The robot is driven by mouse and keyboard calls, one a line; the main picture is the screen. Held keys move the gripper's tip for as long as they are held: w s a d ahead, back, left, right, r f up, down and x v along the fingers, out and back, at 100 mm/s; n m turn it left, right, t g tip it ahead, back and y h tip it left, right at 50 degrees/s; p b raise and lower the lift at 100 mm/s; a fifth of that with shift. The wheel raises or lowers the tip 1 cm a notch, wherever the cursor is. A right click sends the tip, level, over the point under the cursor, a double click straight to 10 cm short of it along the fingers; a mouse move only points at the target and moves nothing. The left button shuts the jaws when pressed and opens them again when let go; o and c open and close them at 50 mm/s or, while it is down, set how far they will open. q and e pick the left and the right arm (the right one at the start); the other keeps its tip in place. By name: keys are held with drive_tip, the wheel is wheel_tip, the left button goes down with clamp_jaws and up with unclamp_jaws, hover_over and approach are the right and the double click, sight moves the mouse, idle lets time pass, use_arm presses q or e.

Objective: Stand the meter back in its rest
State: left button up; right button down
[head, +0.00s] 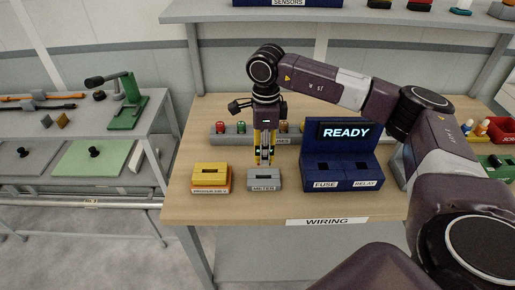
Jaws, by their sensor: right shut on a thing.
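My right gripper (265,153) points straight down over the middle of the table and is shut on the meter. The meter is narrow and mostly hidden by the fingers; only small yellow, dark and green parts show around the fingertips. The meter's rest (263,184) is a small grey block with a dark slot on top and a label on its front. It stands directly below the gripper. The fingertips are close above the slot; I cannot tell whether the meter's lower end touches or enters it. My left gripper is not in view.
A yellow breaker block (211,177) stands left of the rest. A blue fuse and relay unit (341,170) with a lit READY screen stands to the right. A grey rack (231,139) with coloured pieces lies behind. The wooden table's (245,207) front strip is clear.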

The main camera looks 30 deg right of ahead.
wheel_tip(320, 180, down, 3)
drive_tip(key=b, duration=0.3)
drive_tip(key=shift+f, duration=0.5)
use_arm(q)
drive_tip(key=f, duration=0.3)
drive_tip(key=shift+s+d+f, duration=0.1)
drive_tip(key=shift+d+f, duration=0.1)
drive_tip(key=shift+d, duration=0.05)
use_arm(e)
drive_tip(key=shift+f+b, duration=0.6)
drive_tip(key=shift+b, duration=0.1)
drive_tip(key=shift+f+b, duration=0.9)
drive_tip(key=shift+f, duration=0.3)
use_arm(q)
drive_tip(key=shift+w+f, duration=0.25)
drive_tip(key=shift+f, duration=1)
use_arm(e)
drive_tip(key=c, duration=1.6)
unclamp_jaws()
drive_tip(key=shift+r, duration=0.15)
